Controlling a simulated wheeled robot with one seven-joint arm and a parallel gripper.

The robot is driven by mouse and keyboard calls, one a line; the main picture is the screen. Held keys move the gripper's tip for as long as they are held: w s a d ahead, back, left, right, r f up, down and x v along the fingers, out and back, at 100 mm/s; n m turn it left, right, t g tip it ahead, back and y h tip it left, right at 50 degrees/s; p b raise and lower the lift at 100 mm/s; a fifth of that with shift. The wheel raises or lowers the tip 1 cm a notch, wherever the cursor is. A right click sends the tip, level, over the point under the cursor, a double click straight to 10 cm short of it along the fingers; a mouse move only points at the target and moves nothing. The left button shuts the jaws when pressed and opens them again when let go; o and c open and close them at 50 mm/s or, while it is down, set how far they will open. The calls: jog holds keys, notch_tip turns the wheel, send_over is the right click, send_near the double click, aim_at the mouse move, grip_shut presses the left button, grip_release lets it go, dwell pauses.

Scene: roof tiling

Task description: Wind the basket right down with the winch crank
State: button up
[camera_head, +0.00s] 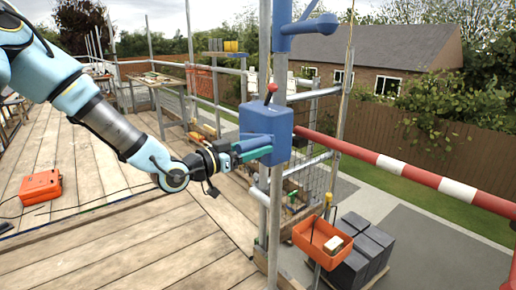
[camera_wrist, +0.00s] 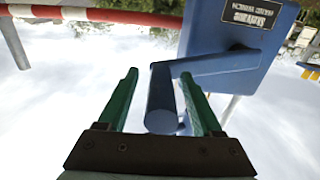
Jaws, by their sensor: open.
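The blue winch box (camera_head: 290,135) is fixed to a scaffold pole and has a red-knobbed lever (camera_head: 271,88) on top. It also shows in the wrist view (camera_wrist: 228,32). The blue winch crank (camera_wrist: 215,63) ends in a round grip (camera_wrist: 162,100). My gripper (camera_wrist: 159,76) is open, its green fingers on either side of the grip, with visible gaps. In the head view my gripper (camera_head: 256,149) is at the winch's left face. The orange basket (camera_head: 312,246) hangs below from a yellow hook (camera_head: 328,199) and holds a pale block (camera_head: 334,244).
Dark grey stacks (camera_head: 368,242) stand on a pallet beside and beyond the basket. A red and white rail (camera_head: 400,168) runs right of the winch. An orange case (camera_head: 40,187) lies on the plank deck (camera_head: 125,240) at left. A mesh guard stands behind the pole.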

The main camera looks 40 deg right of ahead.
jog(key=a+b, duration=0.2)
jog(key=a, duration=0.7)
jog(key=shift+w+a, duration=0.25)
jog(key=shift+a, duration=0.15)
jog(key=shift+f, duration=0.1)
jog(key=d+m+p, duration=0.1)
jog(key=d, duration=0.2)
jog(key=d+m+p, duration=0.1)
jog(key=d, duration=0.1)
jog(key=d+r+m+p, duration=0.1)
jog(key=d+m, duration=0.1)
jog(key=d, duration=0.1)
jog(key=shift+s+d+p, duration=0.15)
jog(key=shift+d+p, duration=0.2)
jog(key=shift+p, duration=0.05)
jog(key=shift+d, duration=0.55)
